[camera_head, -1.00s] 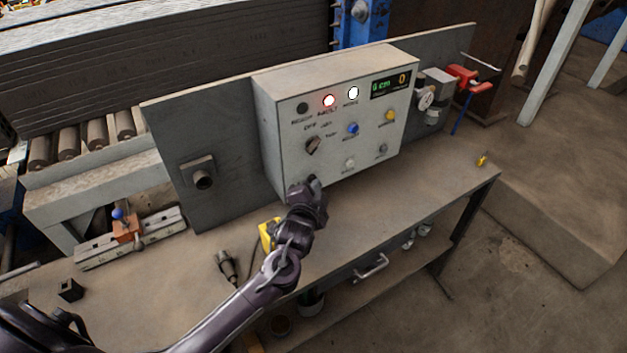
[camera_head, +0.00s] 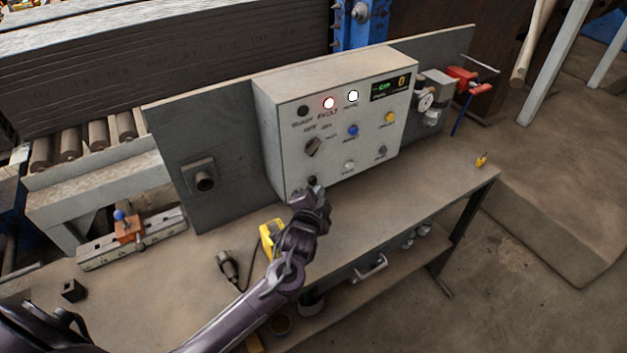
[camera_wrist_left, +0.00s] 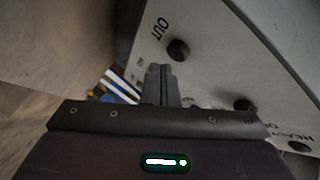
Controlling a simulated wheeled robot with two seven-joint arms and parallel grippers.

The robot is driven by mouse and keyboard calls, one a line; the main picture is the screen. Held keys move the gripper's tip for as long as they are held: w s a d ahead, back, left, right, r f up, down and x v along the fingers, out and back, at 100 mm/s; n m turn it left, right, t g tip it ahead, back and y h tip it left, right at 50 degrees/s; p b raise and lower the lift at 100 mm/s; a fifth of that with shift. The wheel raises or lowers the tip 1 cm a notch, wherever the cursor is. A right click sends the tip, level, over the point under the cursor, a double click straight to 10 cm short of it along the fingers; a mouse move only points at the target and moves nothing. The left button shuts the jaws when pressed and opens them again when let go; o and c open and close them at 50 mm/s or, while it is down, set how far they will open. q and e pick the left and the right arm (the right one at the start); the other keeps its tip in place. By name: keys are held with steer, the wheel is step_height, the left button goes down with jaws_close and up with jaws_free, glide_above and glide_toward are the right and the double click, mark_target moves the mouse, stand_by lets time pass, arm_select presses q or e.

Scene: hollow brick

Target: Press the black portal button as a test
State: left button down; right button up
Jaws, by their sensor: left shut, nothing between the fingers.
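The black button (camera_head: 312,181) sits low on the left side of the grey control box's front panel (camera_head: 340,150). In the left wrist view it shows as a dark round knob (camera_wrist_left: 178,50) beside lettering that reads "OUT". My left gripper (camera_head: 318,191) is shut and empty, just below and in front of the button. In the left wrist view its fingers (camera_wrist_left: 160,84) point toward the panel near the knob. I cannot tell whether they touch it. My right gripper is not in view.
A yellow item (camera_head: 270,238) and a dark plug (camera_head: 229,266) lie on the bench near my arm.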

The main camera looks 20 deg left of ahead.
arm_select(q)
steer(key=shift+d, duration=0.1)
steer(key=s+d+p, duration=0.1)
steer(key=d, duration=0.1)
steer(key=s+d+p, duration=0.1)
steer(key=s, duration=0.1)
steer(key=shift+d, duration=0.4)
stand_by(0.7)
